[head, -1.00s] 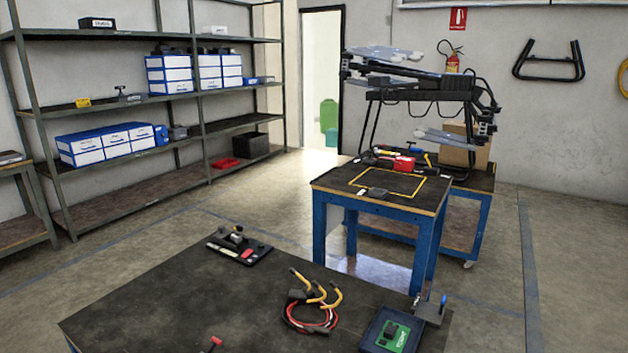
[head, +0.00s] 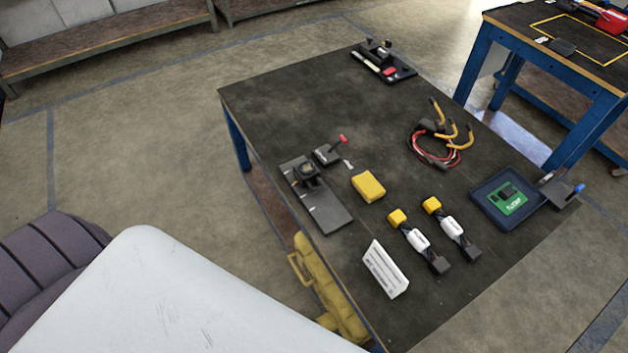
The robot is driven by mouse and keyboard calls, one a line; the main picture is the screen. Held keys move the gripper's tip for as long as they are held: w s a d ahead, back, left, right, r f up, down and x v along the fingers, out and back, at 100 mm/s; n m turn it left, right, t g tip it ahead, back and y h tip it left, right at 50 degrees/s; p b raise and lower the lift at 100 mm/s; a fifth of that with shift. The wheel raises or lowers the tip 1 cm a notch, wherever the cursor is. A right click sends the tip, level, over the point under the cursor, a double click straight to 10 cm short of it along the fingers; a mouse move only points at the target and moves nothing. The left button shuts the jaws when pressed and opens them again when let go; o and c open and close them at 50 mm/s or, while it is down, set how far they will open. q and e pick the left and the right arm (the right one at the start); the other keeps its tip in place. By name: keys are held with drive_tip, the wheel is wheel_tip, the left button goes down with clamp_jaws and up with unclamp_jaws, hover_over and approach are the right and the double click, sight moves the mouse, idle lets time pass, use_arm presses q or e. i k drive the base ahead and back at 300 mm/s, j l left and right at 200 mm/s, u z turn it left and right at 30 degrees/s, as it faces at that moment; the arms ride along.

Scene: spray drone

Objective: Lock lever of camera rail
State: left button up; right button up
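On the dark workbench (head: 290,95) a flat grey plate (head: 327,212) lies near the left edge, with a black camera-like block (head: 306,172) on its far end. It looks like the camera rail. Just beside it is a small dark block (head: 326,154) with a lever that ends in a red knob (head: 343,139). The lever slants up to the right. I cannot tell whether it is locked. Neither of my grippers shows in the head view.
Right of the rail lie a yellow block (head: 368,186), two yellow-tipped connectors (head: 419,240) (head: 448,224) and a white card (head: 384,270). Red and yellow cables (head: 440,150), a blue tray (head: 483,195) and a black fixture (head: 384,62) are farther off. The bench's far left is clear.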

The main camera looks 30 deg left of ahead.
sight(343, 139)
drive_tip(key=k+j, duration=0.4)
drive_tip(key=j, duration=0.2)
drive_tip(key=j+z, duration=0.1)
drive_tip(key=j, duration=1.4)
drive_tip(key=i+j, duration=0.85)
drive_tip(key=l+z, duration=0.05)
